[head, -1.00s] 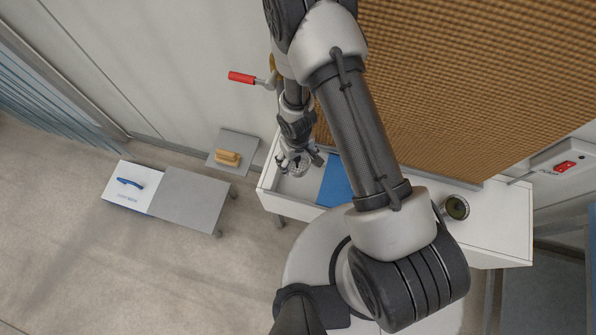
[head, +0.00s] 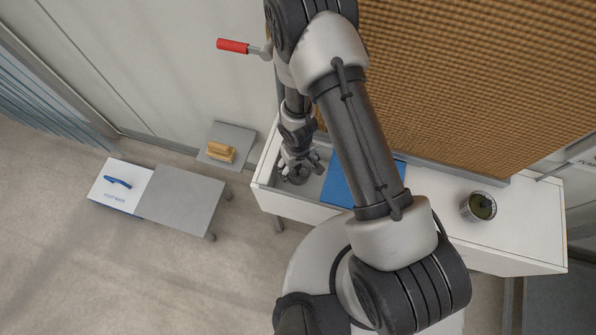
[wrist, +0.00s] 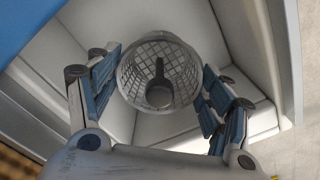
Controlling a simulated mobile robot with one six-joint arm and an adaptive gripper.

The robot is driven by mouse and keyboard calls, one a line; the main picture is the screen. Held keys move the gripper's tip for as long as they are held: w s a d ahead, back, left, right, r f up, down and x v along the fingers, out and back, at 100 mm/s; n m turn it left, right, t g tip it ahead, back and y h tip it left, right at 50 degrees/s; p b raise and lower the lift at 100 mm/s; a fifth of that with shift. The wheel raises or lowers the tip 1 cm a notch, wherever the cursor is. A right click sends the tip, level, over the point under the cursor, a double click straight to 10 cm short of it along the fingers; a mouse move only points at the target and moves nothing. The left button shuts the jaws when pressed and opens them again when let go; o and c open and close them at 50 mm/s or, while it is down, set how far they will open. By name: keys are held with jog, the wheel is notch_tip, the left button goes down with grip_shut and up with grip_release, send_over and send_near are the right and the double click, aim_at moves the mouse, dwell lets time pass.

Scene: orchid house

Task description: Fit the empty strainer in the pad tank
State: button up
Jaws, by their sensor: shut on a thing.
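The pad tank (head: 262,170) is a long white trough below the brown pad, its left end open. My gripper (head: 298,165) points down into this open end. In the wrist view, my gripper (wrist: 160,95) is shut on the strainer (wrist: 135,72), a pale round mesh basket, with blue finger pads on both sides of it. A dark round piece with a stem (wrist: 159,95) shows inside the strainer's outline; I cannot tell whether it belongs to the strainer or lies beyond it. Whether the strainer touches the tank floor is unclear.
A blue cover (head: 340,184) lies over the tank right of the opening. A cup with dark green contents (head: 482,206) stands on the tank's right part. A red-handled lever (head: 233,46) juts from the wall. A low grey-and-white bench (head: 185,200) and a grey shelf with a tan block (head: 220,151) stand left.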

jog(key=shift+f+b, duration=0.35)
jog(key=shift+f, duration=0.5)
jog(key=shift+f, duration=0.15)
jog(key=o, duration=1.1)
jog(key=shift+c, duration=0.2)
notch_tip(320, 180, up, 12)
jog(key=p, duration=1.2)
jog(key=shift+r, duration=0.2)
jog(key=shift+s, duration=0.1)
